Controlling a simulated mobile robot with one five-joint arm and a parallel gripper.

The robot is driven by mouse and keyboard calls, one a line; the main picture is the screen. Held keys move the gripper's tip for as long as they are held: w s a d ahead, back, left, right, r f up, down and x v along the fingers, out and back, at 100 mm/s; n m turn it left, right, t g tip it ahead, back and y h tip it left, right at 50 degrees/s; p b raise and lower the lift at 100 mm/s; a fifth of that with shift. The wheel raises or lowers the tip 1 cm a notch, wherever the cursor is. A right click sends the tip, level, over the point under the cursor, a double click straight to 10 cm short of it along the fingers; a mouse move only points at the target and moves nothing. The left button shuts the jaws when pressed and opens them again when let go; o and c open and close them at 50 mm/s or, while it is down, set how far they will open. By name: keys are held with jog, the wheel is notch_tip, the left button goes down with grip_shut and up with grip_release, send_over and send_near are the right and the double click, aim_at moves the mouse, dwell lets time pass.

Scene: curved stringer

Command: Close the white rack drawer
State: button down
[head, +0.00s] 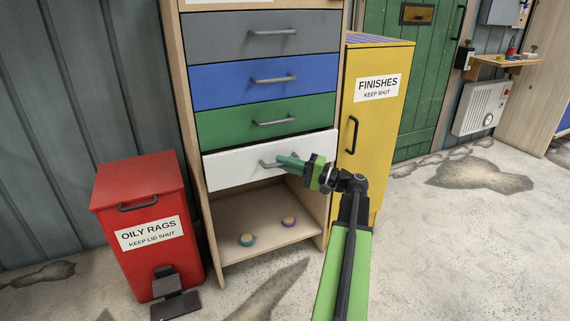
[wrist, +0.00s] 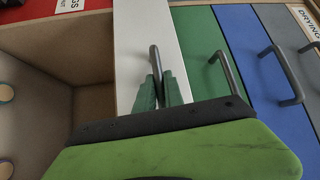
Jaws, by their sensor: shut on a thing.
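The white rack drawer (head: 235,165) is the lowest of the drawers in the wooden rack, and its front stands out a little from the green drawer above it. Its grey bar handle (wrist: 154,60) runs between the green fingers of my gripper (wrist: 158,88) in the wrist view. In the head view my gripper (head: 288,163) is at the handle from the right, shut on it. The inside of the white drawer is hidden in both views.
Green (head: 230,125), blue (head: 225,82) and grey (head: 225,38) drawers sit above. Below is an open shelf (head: 265,240) with two small round things. A red oily rags bin (head: 120,195) stands left, a yellow finishes cabinet (head: 385,65) right. The floor at right is clear.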

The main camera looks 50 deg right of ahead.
dwell(0.3)
jog(key=shift+w+d, duration=0.25)
jog(key=shift+w, duration=0.35)
jog(key=shift+w+d, duration=0.25)
jog(key=shift+w, duration=0.35)
jog(key=shift+w+d, duration=0.25)
jog(key=shift+w, duration=0.35)
jog(key=c, duration=1.5)
grip_release()
jog(key=shift+o, duration=0.2)
jog(key=shift+s, duration=0.1)
jog(key=b+v, duration=0.2)
jog(key=v, duration=1.5)
jog(key=shift+s, duration=0.15)
